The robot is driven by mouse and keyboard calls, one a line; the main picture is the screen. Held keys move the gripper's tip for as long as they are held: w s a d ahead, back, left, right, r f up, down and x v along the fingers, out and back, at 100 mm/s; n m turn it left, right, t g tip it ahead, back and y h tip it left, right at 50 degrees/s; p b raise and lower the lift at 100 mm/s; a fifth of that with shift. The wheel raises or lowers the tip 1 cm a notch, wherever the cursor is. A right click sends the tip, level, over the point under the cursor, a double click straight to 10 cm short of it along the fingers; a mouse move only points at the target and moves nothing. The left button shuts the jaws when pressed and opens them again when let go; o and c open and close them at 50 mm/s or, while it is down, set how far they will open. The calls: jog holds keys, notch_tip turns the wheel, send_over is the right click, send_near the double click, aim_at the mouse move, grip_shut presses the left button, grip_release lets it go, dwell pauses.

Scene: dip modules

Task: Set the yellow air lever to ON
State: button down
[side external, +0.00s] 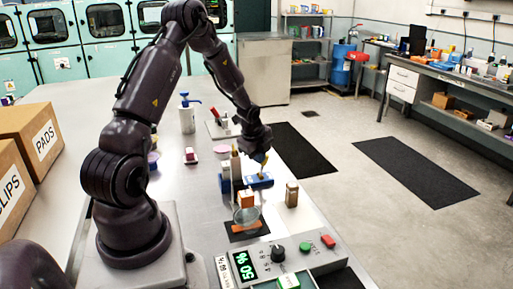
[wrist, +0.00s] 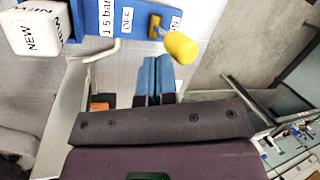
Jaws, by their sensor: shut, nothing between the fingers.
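The yellow lever (wrist: 181,46) stands out from a blue box (wrist: 85,18) at the top of the wrist view. Its round knob leans to the right, on the side of a partly covered label ending in N, away from the OFF label (wrist: 126,20). The side view shows the small yellow lever (side external: 262,158) above the blue box (side external: 260,181). My gripper (wrist: 155,60) is shut and empty, its blue fingertips just below and left of the knob in the wrist view. I cannot tell whether they touch it. In the side view my gripper (side external: 259,151) is close to the lever.
A white block marked NEW (wrist: 36,33) sits beside the box's left end. A grey control panel with a green display (side external: 244,265) lies nearer the camera. Cardboard boxes (side external: 38,137) stand at left.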

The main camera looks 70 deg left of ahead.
jog(key=shift+w+a+f, duration=0.1)
jog(key=shift+f, duration=0.15)
jog(key=shift+w, duration=1.15)
jog(key=shift+s, duration=0.1)
jog(key=shift+s, duration=0.7)
